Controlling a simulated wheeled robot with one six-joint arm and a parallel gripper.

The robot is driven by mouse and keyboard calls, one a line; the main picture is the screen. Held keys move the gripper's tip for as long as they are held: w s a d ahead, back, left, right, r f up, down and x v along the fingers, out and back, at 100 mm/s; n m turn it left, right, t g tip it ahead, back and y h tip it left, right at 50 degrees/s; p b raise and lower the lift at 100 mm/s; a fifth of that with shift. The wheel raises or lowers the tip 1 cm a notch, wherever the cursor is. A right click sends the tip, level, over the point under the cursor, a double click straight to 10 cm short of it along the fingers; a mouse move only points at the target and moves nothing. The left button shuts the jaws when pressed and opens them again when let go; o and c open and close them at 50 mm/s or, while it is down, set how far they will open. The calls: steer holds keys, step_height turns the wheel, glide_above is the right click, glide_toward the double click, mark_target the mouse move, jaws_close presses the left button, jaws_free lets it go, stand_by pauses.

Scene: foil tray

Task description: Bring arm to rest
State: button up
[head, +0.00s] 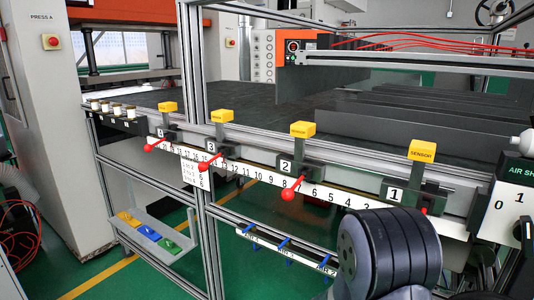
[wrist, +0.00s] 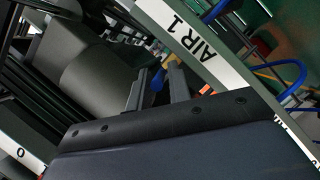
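My arm shows in the head view as a dark ribbed link (head: 390,250) at the lower right, in front of the rail. My gripper is not visible in that view. In the wrist view my gripper (wrist: 157,84) shows two grey fingers with a clear gap between them. A small blue piece (wrist: 157,77) shows in that gap; I see no finger closed on it, and cannot tell its depth. A rail labelled AIR 1 (wrist: 190,40) runs diagonally close by in the wrist view.
A numbered rail (head: 250,174) carries yellow sensors (head: 302,129) and red-knobbed levers (head: 293,194). A lower air rail (head: 268,240) has blue handles. A white AIR SH box (head: 512,200) stands at the right edge. Green floor (head: 140,285) is open at lower left.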

steer(key=shift+s+d+f+n+t+y+b, duration=0.15)
steer(key=shift+n+t+y+b, duration=0.3)
steer(key=shift+b, duration=0.3)
steer(key=shift+s+d+n+t+y+b, duration=0.15)
steer(key=shift+n+t+y+b, duration=0.3)
steer(key=shift+b, duration=0.25)
steer(key=shift+r+n+t+y+b, duration=0.25)
steer(key=shift+n+t+y+b, duration=0.05)
